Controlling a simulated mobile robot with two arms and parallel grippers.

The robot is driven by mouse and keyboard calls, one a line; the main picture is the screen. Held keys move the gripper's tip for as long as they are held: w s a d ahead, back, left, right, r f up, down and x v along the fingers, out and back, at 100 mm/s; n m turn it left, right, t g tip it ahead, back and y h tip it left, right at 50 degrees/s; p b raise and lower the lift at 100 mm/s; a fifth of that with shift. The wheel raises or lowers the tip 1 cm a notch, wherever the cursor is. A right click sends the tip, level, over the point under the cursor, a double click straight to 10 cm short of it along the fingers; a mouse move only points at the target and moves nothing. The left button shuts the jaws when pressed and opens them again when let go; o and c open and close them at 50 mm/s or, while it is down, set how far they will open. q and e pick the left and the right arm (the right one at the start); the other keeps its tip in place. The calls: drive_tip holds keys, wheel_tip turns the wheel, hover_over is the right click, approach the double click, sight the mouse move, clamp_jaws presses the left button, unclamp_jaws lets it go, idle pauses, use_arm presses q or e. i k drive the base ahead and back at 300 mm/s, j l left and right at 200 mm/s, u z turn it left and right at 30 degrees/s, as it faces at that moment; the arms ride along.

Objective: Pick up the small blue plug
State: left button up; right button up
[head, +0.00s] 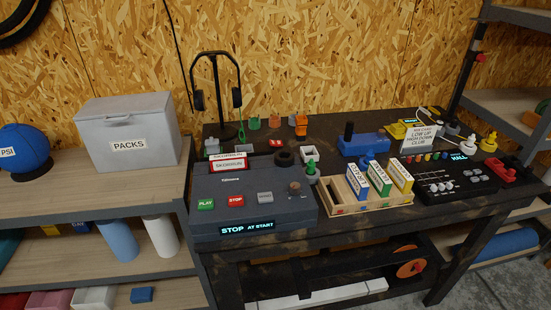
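I cannot pick out the small blue plug with certainty. A blue block (362,145) with a black upright handle sits at the middle back of the dark bench (340,234), but it looks larger than a plug. A row of tiny coloured pieces (422,157) lies along the mixer panel's back edge, too small to tell apart. A small green plug-like piece (311,167) stands beside the grey console. Neither of my grippers is in view.
The grey console (255,208) and a wooden tray (372,208) with upright coloured packs fill the front. A headphone stand (216,95) is at back left, the black mixer panel (458,185) at right. A grey PACKS box (128,132) stands on the left shelf.

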sight(370, 154)
drive_tip(key=i+l+u, duration=0.1)
drive_tip(key=l, duration=0.3)
drive_tip(key=i+l+u, duration=0.1)
drive_tip(key=l, duration=0.35)
drive_tip(key=i+l+u, duration=0.15)
drive_tip(key=l, duration=0.25)
